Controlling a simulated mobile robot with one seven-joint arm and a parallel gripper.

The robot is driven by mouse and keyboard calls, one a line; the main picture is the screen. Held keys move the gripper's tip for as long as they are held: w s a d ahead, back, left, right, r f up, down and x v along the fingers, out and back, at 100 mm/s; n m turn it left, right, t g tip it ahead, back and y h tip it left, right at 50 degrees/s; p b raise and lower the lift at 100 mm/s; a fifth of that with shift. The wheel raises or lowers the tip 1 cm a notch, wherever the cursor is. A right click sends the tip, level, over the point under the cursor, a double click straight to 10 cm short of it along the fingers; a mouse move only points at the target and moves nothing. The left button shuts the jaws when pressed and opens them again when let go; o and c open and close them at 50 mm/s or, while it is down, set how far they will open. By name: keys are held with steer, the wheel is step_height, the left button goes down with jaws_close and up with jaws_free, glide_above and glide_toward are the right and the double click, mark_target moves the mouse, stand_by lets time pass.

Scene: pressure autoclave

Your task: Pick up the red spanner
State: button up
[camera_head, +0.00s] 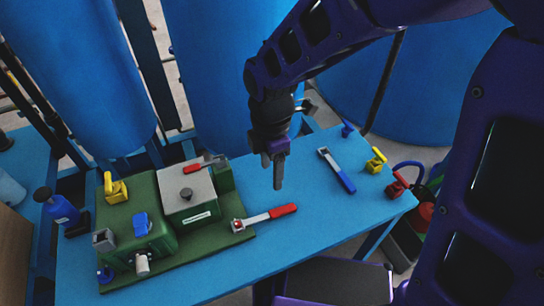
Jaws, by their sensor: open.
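A red-handled spanner (273,215) lies on the blue table, with its silver head at the left end on the edge of the green baseplate. A smaller red-handled tool (198,166) sits on top of the grey block; I cannot tell exactly what it is. My gripper (272,172) points down above the middle of the table, behind the red spanner in the picture. It is open, with nothing visible between its fingers, and apart from the spanner.
A blue-handled spanner (338,171) lies to the right on the blue table (320,220). Yellow (376,161) and red (397,185) clamp-like parts stand near the right edge. A green assembly (140,242) fills the left. Large blue tanks (215,70) stand behind.

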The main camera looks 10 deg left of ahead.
steer(key=shift+r, duration=0.5)
